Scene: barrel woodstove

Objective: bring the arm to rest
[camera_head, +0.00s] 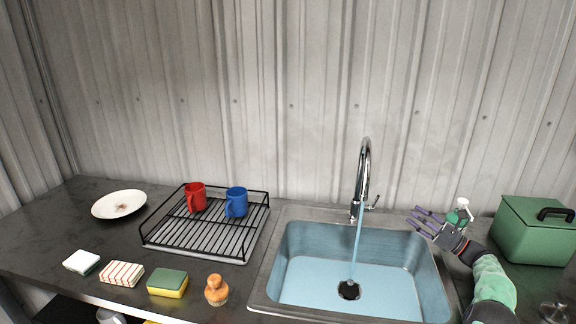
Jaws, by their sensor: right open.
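My right gripper (426,222) is open and empty, with its purple fingers pointing left. It is over the right rim of the sink (282,262), in front of a green soap bottle with a white pump (462,208) that it partly overlaps in the picture. Whether it touches the bottle I cannot tell. My right arm, with a green sleeve, comes up from the bottom right. My left gripper is not in view.
The faucet (364,175) runs water into the sink, left of my gripper. A black rack (190,237) holds a red mug (196,197) and a blue mug (236,202). A plate (118,204), sponges (168,283) and a brush (216,288) lie left. A green box (533,232) stands right.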

